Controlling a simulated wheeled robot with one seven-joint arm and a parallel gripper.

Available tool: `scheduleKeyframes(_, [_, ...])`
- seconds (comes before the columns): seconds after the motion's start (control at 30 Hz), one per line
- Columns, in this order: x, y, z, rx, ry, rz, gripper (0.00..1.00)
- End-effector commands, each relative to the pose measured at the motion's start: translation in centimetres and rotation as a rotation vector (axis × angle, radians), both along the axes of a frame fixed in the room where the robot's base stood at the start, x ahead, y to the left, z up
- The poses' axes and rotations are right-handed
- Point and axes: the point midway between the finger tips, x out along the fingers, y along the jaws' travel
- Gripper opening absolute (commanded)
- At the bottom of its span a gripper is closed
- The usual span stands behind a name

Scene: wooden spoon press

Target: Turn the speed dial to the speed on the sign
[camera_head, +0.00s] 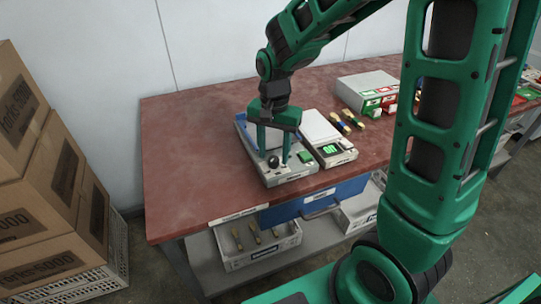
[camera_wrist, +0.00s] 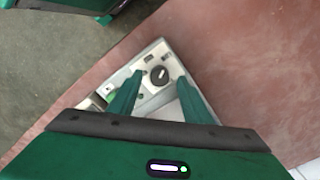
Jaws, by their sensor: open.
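The black round speed dial (camera_head: 273,161) sits on the sloped front panel of a light grey machine (camera_head: 290,177) near the table's front edge. In the wrist view the dial (camera_wrist: 159,75) has a pale pointer mark; its exact setting is too small to read. My gripper (camera_head: 274,156) points down over the panel with its two green fingers apart, one on each side of the dial. The wrist view also shows the open gripper (camera_wrist: 162,80) straddling the dial; I cannot tell whether the fingers touch it. No speed sign is readable in either view.
A scale (camera_head: 321,128) with a lit green display stands right of the machine. Wooden pieces (camera_head: 348,118) and a grey box (camera_head: 367,88) with red and green labels lie farther right. Cardboard boxes (camera_head: 50,190) are stacked at left. The red table's left side (camera_head: 180,150) is clear.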

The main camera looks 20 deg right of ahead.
Motion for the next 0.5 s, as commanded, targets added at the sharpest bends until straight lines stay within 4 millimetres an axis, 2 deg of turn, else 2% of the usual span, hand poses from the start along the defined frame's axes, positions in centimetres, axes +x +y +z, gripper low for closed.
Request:
scheduleKeyframes(0.2, [0.0, 0.0, -1.6, -0.001, 0.001, 0.0, 0.45])
scheduleKeyframes(0.5, [0.0, 0.0, -1.7, 0.0, -0.001, 0.0, 0.45])
